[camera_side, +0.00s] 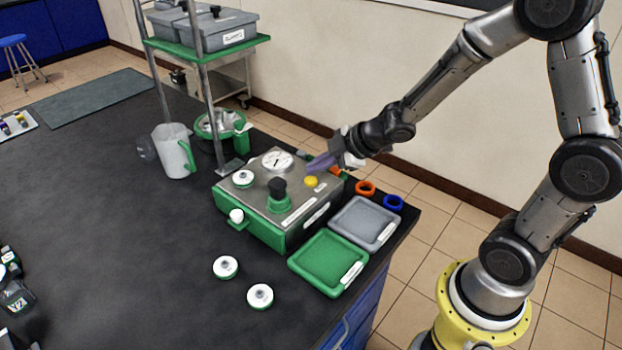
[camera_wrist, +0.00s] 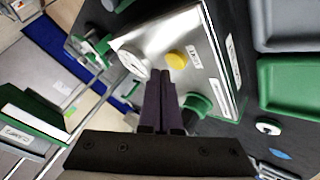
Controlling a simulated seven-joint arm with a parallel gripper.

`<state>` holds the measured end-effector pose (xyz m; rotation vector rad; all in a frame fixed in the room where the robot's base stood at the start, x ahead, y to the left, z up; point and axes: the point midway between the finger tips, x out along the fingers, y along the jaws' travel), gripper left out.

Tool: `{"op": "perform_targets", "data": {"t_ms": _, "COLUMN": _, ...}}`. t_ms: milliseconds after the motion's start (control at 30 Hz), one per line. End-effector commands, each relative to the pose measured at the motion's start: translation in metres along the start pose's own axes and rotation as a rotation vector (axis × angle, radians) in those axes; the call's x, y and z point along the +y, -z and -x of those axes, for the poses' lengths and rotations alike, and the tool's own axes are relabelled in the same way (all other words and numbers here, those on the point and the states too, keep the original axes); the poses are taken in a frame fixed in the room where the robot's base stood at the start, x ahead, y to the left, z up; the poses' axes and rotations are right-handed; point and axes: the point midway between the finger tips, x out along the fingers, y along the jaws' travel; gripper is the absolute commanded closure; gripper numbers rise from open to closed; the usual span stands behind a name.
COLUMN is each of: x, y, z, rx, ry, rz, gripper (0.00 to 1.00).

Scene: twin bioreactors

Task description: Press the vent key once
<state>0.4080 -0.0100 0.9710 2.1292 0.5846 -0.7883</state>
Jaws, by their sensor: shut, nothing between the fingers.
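The bioreactor unit (camera_side: 247,203) is a steel-topped box with a green front on the dark bench. A round yellow key (camera_side: 311,182) sits on its top plate, and it also shows in the wrist view (camera_wrist: 176,58) beside a small white label whose text I cannot read surely. My gripper (camera_side: 312,168) is shut and empty, with its dark purple fingers pointing at the top plate. In the wrist view the fingertips (camera_wrist: 160,74) lie close to the yellow key, slightly left of and below it. The fingers look apart from the key, but the exact height is unclear.
On the unit are a white dial (camera_side: 277,160), a white cap (camera_side: 243,178) and a green valve with a black knob (camera_side: 277,187). Grey (camera_side: 366,223) and green (camera_side: 328,262) trays lie beside it. A metal rack post (camera_side: 212,110) and a jug (camera_side: 174,150) stand behind.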

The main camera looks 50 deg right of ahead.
Motion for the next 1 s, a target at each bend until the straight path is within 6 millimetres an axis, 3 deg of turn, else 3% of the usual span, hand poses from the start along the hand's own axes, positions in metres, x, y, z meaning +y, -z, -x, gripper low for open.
{"op": "perform_targets", "data": {"t_ms": 267, "x": 0.001, "y": 0.001, "z": 0.001, "rx": 0.001, "ry": -0.001, "rz": -0.001, "gripper": 1.00}}
{"op": "perform_targets", "data": {"t_ms": 800, "x": 0.024, "y": 0.024, "z": 0.032, "rx": 0.001, "ry": 0.000, "rz": 0.000, "gripper": 1.00}}
{"op": "perform_targets", "data": {"t_ms": 1000, "x": 0.025, "y": 0.025, "z": 0.035, "rx": -0.001, "ry": 0.000, "rz": -0.001, "gripper": 1.00}}
